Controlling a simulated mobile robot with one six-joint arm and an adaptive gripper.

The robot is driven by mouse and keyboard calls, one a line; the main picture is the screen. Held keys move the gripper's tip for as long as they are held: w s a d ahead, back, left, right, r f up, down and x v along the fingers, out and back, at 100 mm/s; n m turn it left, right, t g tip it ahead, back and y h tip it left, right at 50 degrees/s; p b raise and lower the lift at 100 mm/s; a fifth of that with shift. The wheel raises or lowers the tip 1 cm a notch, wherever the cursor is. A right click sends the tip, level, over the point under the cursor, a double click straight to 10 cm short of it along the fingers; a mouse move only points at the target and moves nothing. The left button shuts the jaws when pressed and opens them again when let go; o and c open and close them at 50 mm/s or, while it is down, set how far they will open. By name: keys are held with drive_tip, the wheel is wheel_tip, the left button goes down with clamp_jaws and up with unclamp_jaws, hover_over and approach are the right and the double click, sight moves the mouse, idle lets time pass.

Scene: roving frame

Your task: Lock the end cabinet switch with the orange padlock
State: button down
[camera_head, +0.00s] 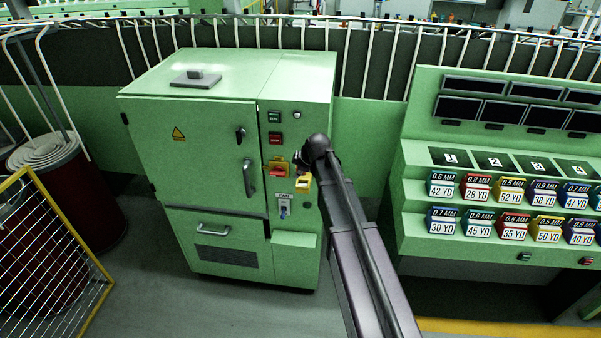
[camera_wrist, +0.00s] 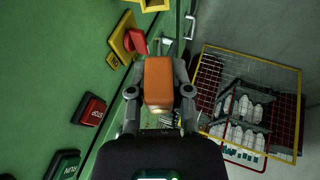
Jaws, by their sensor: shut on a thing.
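The orange padlock (camera_wrist: 158,80) sits between the two fingers of my gripper (camera_wrist: 160,68), which is shut on it in the wrist view. Its shackle is not clearly visible. The cabinet switch, a red handle on a yellow plate (camera_wrist: 133,42), is just up and left of the padlock there, apart from it in the picture. In the head view the switch (camera_head: 278,168) is on the green cabinet's (camera_head: 215,130) right-hand front panel. My gripper (camera_head: 300,161) is small and dark just right of the switch; I cannot make out the padlock there.
Green RUN and red STOP (camera_head: 275,139) buttons sit above the switch. A yellow item (camera_head: 303,184) and a key panel (camera_head: 284,207) are lower. The cabinet door has a handle (camera_head: 249,178). A console (camera_head: 500,220) stands right, and a yellow mesh fence (camera_head: 45,260) left.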

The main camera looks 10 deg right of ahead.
sight(299, 186)
drive_tip(key=shift+s+n, duration=0.1)
drive_tip(key=shift+n, duration=0.2)
idle(0.4)
drive_tip(key=shift+w+d+f+b, duration=0.1)
drive_tip(key=shift+w+f+b, duration=0.3)
drive_tip(key=shift+f+b, duration=0.5)
drive_tip(key=shift+w+d+f+b, duration=0.15)
drive_tip(key=shift+w+f+b, duration=0.3)
drive_tip(key=shift+f+b, duration=0.4)
drive_tip(key=shift+w+d+f+b, duration=0.1)
drive_tip(key=shift+w+f+b, duration=0.3)
drive_tip(key=shift+f+b, duration=0.5)
drive_tip(key=shift+w+d+f+b, duration=0.1)
drive_tip(key=shift+w+f+b, duration=0.1)
drive_tip(key=shift+f+b, duration=0.3)
drive_tip(key=shift+w+f+b, duration=0.2)
drive_tip(key=shift+f+b, duration=0.25)
drive_tip(key=shift+b, duration=0.05)
idle(0.5)
drive_tip(key=shift+c, duration=2.4)
unclamp_jaws()
drive_tip(key=shift+r, duration=0.1)
